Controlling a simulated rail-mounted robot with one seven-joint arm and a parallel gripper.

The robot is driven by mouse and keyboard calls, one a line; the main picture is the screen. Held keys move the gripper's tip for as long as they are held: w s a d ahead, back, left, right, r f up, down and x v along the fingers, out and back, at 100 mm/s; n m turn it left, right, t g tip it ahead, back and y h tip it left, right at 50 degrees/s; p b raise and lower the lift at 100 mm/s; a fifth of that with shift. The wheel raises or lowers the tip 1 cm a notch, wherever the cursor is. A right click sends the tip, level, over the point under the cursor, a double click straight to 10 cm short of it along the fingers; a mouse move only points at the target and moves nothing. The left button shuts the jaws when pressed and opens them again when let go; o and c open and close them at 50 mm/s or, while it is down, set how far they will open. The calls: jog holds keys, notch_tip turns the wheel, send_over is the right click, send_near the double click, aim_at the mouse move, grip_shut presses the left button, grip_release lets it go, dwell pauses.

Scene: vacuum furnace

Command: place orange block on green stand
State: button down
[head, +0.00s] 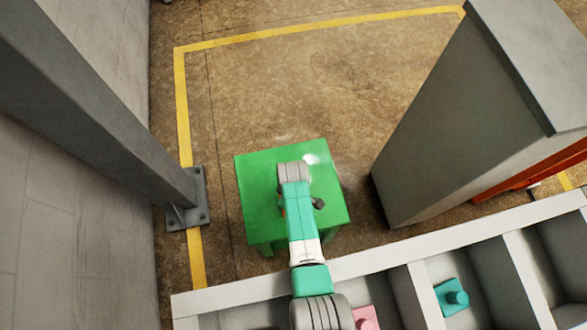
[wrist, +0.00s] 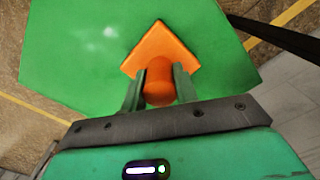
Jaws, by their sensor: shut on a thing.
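The green stand (head: 258,178) is a square-topped table on the floor in the middle of the head view. My arm reaches over it and hides part of its top. The stand's green top (wrist: 70,45) fills much of the wrist view. The orange block (wrist: 160,48) has a square base and a round knob. My gripper (wrist: 159,88) is shut on the knob, with one finger on each side. The block shows against the green top; I cannot tell whether it touches it. In the head view my arm hides the block.
A light grey rack (head: 400,268) with compartments runs along the lower right, holding a teal block (head: 452,296) and a pink block (head: 366,318). A large grey cabinet (head: 460,130) stands right of the stand. A grey post (head: 110,110) stands left. The floor behind the stand is clear.

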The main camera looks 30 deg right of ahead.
jog(key=c, duration=1.5)
grip_release()
jog(key=shift+f, duration=0.15)
jog(key=o, duration=0.4)
notch_tip(320, 180, up, 12)
jog(key=p, duration=0.5)
jog(key=shift+r, duration=0.2)
